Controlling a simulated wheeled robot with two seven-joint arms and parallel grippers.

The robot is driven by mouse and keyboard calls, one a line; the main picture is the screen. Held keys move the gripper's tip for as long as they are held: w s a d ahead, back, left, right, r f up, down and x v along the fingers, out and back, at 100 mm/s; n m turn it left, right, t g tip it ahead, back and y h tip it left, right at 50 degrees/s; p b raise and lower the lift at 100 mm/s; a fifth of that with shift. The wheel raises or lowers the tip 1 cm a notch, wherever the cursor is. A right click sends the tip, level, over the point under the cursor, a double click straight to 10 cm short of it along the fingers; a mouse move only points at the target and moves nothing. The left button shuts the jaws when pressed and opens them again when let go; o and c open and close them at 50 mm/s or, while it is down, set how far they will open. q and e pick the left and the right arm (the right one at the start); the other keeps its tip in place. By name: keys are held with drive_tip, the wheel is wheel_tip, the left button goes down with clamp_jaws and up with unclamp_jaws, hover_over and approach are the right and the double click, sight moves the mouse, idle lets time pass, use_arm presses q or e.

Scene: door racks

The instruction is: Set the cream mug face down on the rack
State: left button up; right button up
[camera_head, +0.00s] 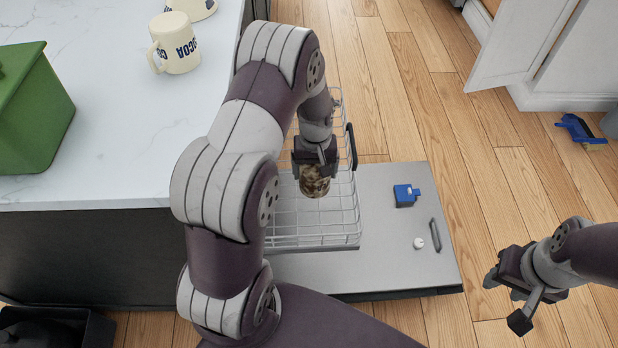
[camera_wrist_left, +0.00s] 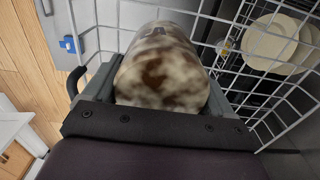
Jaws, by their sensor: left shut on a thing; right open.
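The cream mug (camera_head: 174,42) with dark lettering stands on the white counter, its handle to the left. My left gripper (camera_head: 316,165) is away from it, over the wire rack (camera_head: 310,240). It is shut on a mottled brown and cream cup-like thing (camera_head: 314,183). That thing also fills the middle of the left wrist view (camera_wrist_left: 163,72), between the jaws, with rack wires around it. I cannot tell whether it touches the rack. My right gripper (camera_head: 505,300) is open and empty at the lower right, over the floor.
The rack is pulled out above a grey open door (camera_head: 400,265) bearing a blue item (camera_head: 406,195). A second cream item (camera_head: 192,8) and a green box (camera_head: 32,110) are on the counter (camera_head: 110,110). Pale plates (camera_wrist_left: 275,42) show beyond the rack wires in the wrist view.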

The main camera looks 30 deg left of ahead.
use_arm(q)
drive_tip(key=shift+w+a+f, duration=0.1)
drive_tip(key=shift+a+f, duration=0.2)
drive_tip(key=shift+a, duration=0.2)
drive_tip(key=shift+a+f, duration=0.15)
drive_tip(key=shift+f, duration=0.15)
wheel_tip(320, 180, down, 4)
drive_tip(key=shift+r+b, duration=0.2)
drive_tip(key=shift+b, duration=0.4)
drive_tip(key=shift+r, duration=0.1)
drive_tip(key=o, duration=1.1)
drive_tip(key=r+p, duration=0.1)
drive_tip(key=r, duration=0.3)
drive_tip(key=r+p, duration=0.1)
drive_tip(key=r, duration=0.3)
drive_tip(key=r+p, duration=0.1)
drive_tip(key=r, duration=0.3)
drive_tip(key=shift+s+d+r, duration=0.2)
drive_tip(key=shift+d+r, duration=0.05)
drive_tip(key=shift+r, duration=0.05)
drive_tip(key=s+d+r+m, duration=0.3)
drive_tip(key=s+d, duration=0.1)
drive_tip(key=s, duration=0.3)
drive_tip(key=s+d+r+m+t, duration=0.1)
drive_tip(key=s+d+r+m, duration=0.2)
drive_tip(key=s, duration=0.4)
drive_tip(key=shift+d+r, duration=0.6)
drive_tip(key=shift+r, duration=0.1)
